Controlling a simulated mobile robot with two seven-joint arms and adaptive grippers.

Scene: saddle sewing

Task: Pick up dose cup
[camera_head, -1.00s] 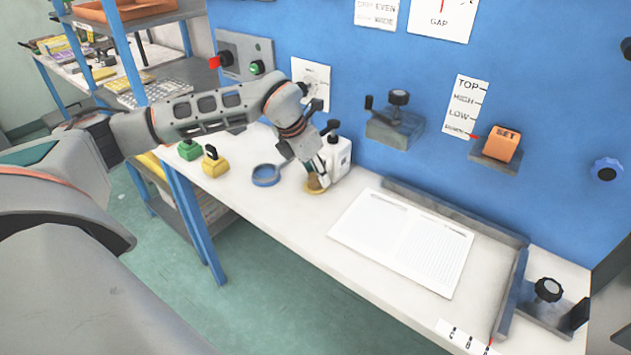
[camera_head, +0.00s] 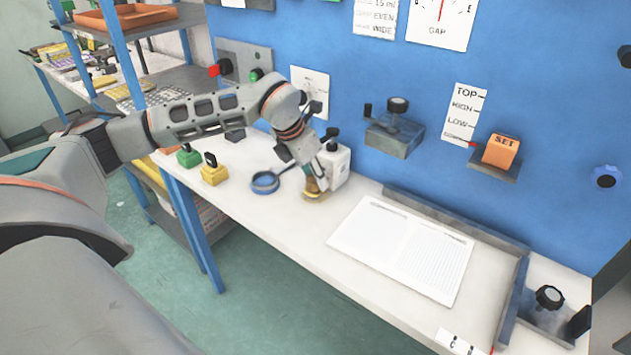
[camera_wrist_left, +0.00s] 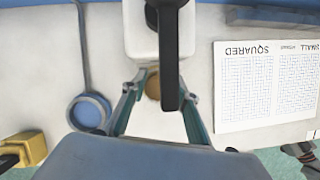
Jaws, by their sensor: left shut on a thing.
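A small amber-brown cup (camera_head: 312,187), which I take for the dose cup, is at the fingertips of my left gripper (camera_head: 318,179), just in front of a white bottle with a black top (camera_head: 337,163). The left gripper is shut on the cup. In the left wrist view the cup shows as a brown round shape (camera_wrist_left: 152,86) between the two fingers of the gripper (camera_wrist_left: 160,90), partly covered by the bottle's black spout (camera_wrist_left: 169,50). I cannot tell whether the cup is clear of the table.
A blue round ring with a handle (camera_head: 265,182) lies left of the cup. A yellow block (camera_head: 214,171) and a green block (camera_head: 188,156) stand farther left. An open booklet (camera_head: 400,248) lies to the right. A blue panel (camera_head: 340,40) rises behind the table.

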